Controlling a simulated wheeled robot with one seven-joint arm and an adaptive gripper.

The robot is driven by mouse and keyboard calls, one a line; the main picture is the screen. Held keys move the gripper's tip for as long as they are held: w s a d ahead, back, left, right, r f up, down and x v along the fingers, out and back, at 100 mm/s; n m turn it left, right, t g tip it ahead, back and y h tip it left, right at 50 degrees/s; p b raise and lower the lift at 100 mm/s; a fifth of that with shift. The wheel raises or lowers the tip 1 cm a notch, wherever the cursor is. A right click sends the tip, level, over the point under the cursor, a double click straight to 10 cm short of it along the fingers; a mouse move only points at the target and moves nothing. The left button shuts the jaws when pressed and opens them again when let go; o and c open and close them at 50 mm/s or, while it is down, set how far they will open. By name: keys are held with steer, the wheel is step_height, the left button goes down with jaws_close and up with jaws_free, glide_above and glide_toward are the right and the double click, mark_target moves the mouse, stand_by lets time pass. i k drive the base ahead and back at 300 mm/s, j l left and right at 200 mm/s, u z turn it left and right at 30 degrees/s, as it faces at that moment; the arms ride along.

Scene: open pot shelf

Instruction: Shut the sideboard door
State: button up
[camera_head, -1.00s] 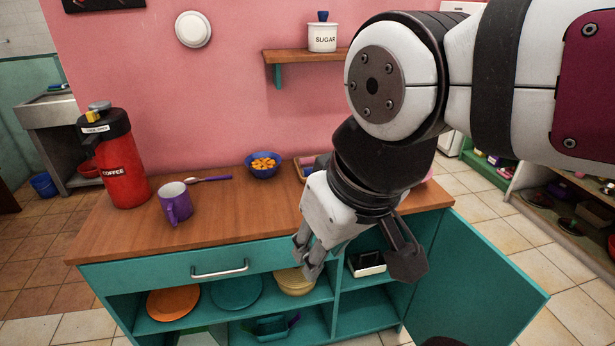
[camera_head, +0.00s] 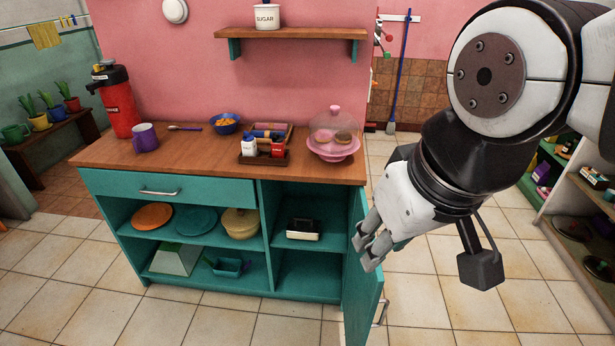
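The teal sideboard (camera_head: 205,266) stands against the pink wall with a wooden top. Its door (camera_head: 361,285) is open at the right end, seen nearly edge-on and pointing out toward me. A metal handle (camera_head: 381,312) shows on the door's outer face, low down. My gripper (camera_head: 364,253) is at the door's outer, right side, with its fingertips overlapping the door's upper part in the picture. I cannot tell whether they touch it. The fingers look close together, but their gap is unclear. Nothing is seen held.
The open right compartment holds a black-and-white item (camera_head: 303,229) on its shelf. A pink cake stand with a dome (camera_head: 334,140) stands near the top's right end. Tiled floor (camera_head: 430,310) is free in front and right; a shelf (camera_head: 590,215) stands far right.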

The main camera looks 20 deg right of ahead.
mark_target(363, 290)
steer(key=k+l, duration=0.25)
steer(key=l, duration=0.25)
steer(key=k+l+u, duration=0.15)
steer(key=l, duration=0.3)
steer(key=k+l, duration=0.4)
steer(key=i+l+u, duration=0.15)
steer(key=l, duration=0.2)
steer(key=i+l+u, duration=0.15)
steer(key=l, duration=0.25)
steer(key=i+l+u, duration=0.2)
steer(key=k+j+u, duration=0.1)
steer(key=j, duration=0.25)
steer(key=k+j+u, duration=0.1)
steer(key=k+j, duration=0.15)
steer(key=j, duration=0.15)
